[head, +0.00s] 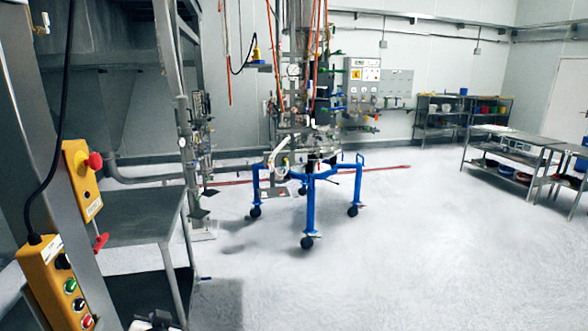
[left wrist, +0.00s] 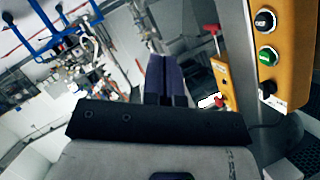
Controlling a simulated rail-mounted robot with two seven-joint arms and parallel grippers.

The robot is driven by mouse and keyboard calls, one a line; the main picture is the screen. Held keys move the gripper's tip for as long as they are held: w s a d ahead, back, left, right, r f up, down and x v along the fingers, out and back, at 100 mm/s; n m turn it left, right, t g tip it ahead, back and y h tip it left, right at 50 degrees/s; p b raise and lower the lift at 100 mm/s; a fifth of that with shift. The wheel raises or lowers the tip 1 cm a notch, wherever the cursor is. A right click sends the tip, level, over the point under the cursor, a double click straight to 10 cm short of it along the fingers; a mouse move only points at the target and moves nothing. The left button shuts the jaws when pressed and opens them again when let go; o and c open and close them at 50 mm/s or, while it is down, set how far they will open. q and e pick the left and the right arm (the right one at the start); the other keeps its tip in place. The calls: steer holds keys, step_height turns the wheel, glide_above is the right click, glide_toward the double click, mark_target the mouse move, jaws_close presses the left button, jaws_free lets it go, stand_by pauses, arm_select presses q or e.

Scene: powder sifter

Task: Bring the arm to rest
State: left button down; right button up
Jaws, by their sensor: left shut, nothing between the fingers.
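My left gripper (left wrist: 166,62) shows in the left wrist view with its two dark fingers side by side and shut, nothing between them. In the head view only a small part of my left gripper (head: 155,322) shows at the bottom edge, left of the middle. It is close to the orange control box (head: 58,280) with green, red and black knobs, which stands to its left. In the left wrist view this control box (left wrist: 280,50) is to the right of the fingers, apart from them. My right gripper is not in view.
A grey post (head: 45,150) carries an orange box with a red emergency button (head: 80,180). A grey platform (head: 140,215) stands beside it. A blue wheeled frame (head: 310,200) stands mid-room. Shelving and tables (head: 508,150) line the right. The floor (head: 420,270) in front is clear.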

arm_select(q)
steer(key=s+d+f+m+g+h, duration=0.1)
steer(key=s+d+f+h, duration=0.25)
steer(key=s, duration=0.45)
steer(key=s+d+f+m+h, duration=0.1)
steer(key=s+d+f+h, duration=0.3)
steer(key=s, duration=0.4)
steer(key=s+f+g, duration=0.3)
steer(key=s+f, duration=0.6)
steer(key=s, duration=0.2)
steer(key=s+f+g, duration=0.4)
steer(key=s+f, duration=0.5)
steer(key=s, duration=0.3)
step_height(320, 180, up, 37)
steer(key=p, duration=3.7)
steer(key=shift+d+n, duration=0.4)
steer(key=shift+s+f, duration=0.1)
steer(key=shift+f, duration=0.05)
